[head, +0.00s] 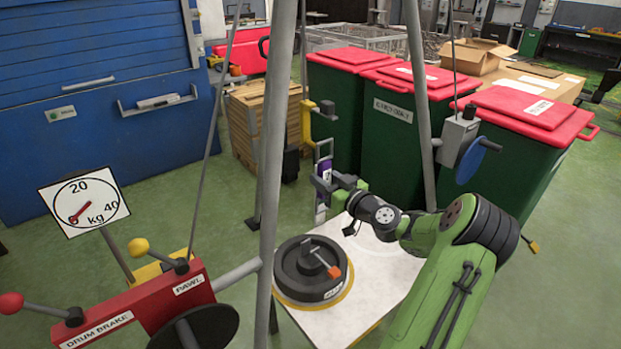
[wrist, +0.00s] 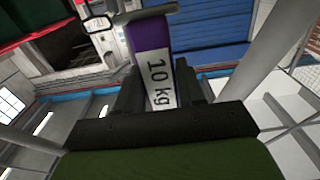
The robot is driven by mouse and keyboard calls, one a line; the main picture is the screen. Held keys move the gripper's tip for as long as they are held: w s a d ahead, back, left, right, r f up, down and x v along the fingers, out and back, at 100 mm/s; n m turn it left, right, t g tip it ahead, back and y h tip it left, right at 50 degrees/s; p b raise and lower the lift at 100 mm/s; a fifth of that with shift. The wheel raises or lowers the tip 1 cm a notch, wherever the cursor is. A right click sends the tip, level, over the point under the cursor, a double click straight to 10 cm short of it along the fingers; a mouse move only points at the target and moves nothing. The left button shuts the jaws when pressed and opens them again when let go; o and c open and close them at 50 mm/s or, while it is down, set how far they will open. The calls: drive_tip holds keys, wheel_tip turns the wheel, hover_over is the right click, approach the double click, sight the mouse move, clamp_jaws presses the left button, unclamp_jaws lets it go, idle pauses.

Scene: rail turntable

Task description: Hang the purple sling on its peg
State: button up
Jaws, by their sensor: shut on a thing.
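My gripper (head: 338,187) is shut on the purple sling (head: 324,170), beyond the round black weight. In the wrist view the sling (wrist: 154,65) stands between my fingers (wrist: 160,95), with purple edges and a white "10 kg" label. A grey bar (wrist: 146,14) crosses its upper end there; I cannot tell if the sling is around it or only in front of it. In the head view a yellow bracket (head: 306,121) with a dark end piece is just above the sling. I cannot tell for certain which part is the peg.
The round black weight (head: 297,262) with an orange lever sits on a white plate (head: 368,268). Grey tripod legs (head: 273,150) rise on both sides. A red drum brake unit (head: 150,310) is front left, with a kg dial (head: 84,203). Green bins (head: 391,130) stand behind.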

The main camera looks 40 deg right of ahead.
drive_tip(key=shift+s+a+b, duration=0.2)
drive_tip(key=shift+s+b, duration=0.65)
drive_tip(key=shift+s, duration=0.9)
